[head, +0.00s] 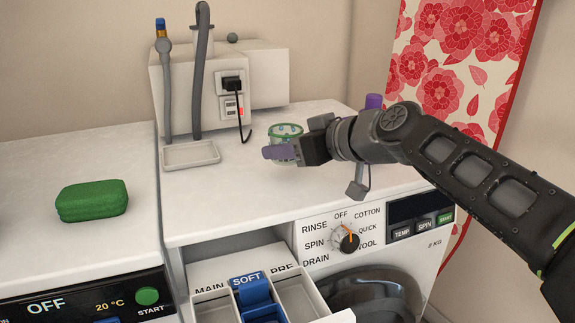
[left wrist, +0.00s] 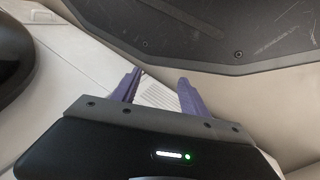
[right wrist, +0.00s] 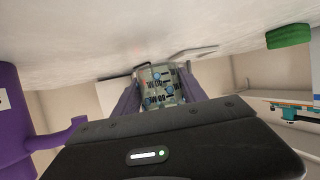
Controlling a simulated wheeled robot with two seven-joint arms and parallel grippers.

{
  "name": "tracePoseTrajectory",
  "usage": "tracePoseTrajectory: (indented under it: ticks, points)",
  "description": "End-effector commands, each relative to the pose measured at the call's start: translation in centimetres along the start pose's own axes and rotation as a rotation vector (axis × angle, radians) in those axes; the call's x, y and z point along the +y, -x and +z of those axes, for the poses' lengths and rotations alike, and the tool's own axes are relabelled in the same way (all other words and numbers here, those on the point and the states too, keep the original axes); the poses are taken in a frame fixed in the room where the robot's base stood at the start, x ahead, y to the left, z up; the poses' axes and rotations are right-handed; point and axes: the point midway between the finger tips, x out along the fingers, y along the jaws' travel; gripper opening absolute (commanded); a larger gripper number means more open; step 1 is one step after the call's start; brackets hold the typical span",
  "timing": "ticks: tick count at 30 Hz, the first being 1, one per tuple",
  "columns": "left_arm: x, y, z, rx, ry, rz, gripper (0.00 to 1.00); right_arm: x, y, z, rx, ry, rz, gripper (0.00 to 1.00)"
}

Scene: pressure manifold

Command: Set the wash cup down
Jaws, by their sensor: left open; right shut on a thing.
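The wash cup (head: 286,130) is a small clear cup with a green rim, over the back part of the right machine's white top (head: 245,195). My right gripper (head: 283,153) is shut on it with purple fingers around its sides. In the right wrist view the cup (right wrist: 158,82) sits between the two fingers, with dark and blue marks on it. The fingers hide its lower part in the head view, so I cannot tell whether its base touches the top. My left gripper (left wrist: 160,88) is open and empty, seen only in the left wrist view.
A grey tray (head: 190,155) under two hoses and a white box (head: 262,70) with a plug stand behind. A purple container (head: 374,101) stands behind my right arm. The detergent drawer (head: 300,300) is open in front.

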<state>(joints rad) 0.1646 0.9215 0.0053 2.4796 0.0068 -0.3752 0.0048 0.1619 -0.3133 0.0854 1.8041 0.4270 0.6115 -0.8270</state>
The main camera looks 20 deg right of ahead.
Motion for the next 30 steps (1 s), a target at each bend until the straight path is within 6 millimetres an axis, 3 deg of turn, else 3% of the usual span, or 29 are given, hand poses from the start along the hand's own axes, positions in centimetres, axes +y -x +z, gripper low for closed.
tracePoseTrajectory:
  ticks: [7,21,22,30]
  points:
    - [-0.6,-1.8,-0.1,0.008,0.001,0.000,0.52,0.0,-1.3,3.2,-0.001,-0.001,0.001,0.10]
    - [-0.7,-2.3,-0.2,0.011,0.001,0.000,0.52,0.0,-1.5,3.7,0.000,0.000,0.001,0.10]
    - [-0.6,-2.1,-0.2,0.011,0.001,0.000,0.52,0.0,-1.4,3.6,0.000,0.000,0.001,0.52]
    - [-0.6,-2.1,-0.2,0.011,0.001,0.000,0.52,0.0,-1.4,3.5,-0.001,-0.001,0.000,0.71]
